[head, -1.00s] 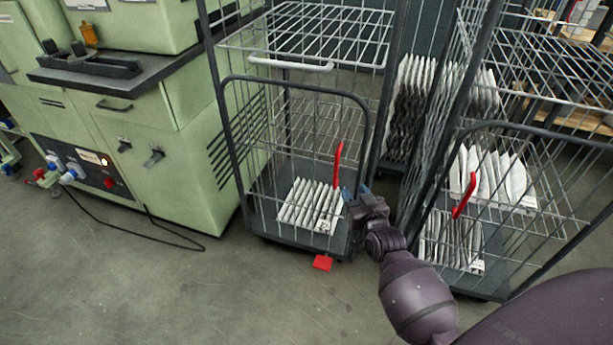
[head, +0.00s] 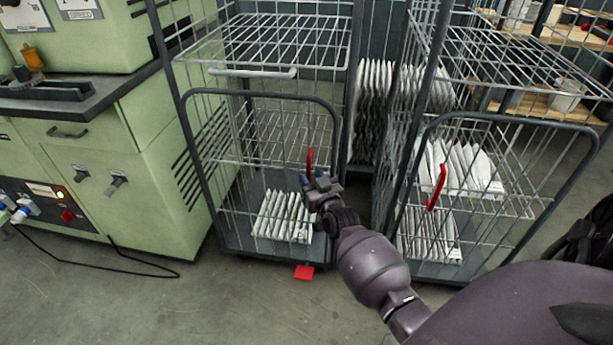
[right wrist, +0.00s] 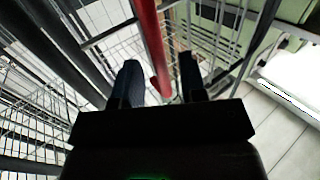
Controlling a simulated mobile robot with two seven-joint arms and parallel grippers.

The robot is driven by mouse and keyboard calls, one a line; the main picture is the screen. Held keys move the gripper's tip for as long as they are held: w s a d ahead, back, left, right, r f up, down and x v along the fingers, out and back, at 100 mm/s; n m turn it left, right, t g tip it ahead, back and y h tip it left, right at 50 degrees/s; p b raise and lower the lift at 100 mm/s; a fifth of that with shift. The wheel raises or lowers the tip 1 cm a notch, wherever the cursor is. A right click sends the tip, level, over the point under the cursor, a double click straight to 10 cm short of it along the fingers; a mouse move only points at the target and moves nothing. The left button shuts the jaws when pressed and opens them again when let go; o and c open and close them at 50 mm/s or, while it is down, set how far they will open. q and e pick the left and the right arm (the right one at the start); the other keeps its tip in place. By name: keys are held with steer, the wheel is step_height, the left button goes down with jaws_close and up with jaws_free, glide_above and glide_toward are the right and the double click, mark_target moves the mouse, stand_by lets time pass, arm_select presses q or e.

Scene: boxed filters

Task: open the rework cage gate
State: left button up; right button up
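The left wire cage has a low gate with a grey tube frame (head: 262,93) and a red latch handle (head: 310,162) at its right edge. The gate stands shut across the cage front. My right gripper (head: 313,184) is at this handle, just in front of the gate. In the right wrist view the red handle (right wrist: 150,45) runs down between the two spread fingers (right wrist: 160,80); I see gaps beside it. The fingers look open, not closed on it. Their blue tips are partly hidden in the head view. My left gripper is not in view.
A second cage with its own gate (head: 515,115) and red handle (head: 437,188) stands close at the right. White pleated filters (head: 283,216) sit in the left cage. A red tag (head: 304,272) shows at its base. A green machine (head: 150,170) stands left.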

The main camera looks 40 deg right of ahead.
steer(key=shift+x, duration=1.05)
steer(key=shift+c, duration=0.3)
jaws_close()
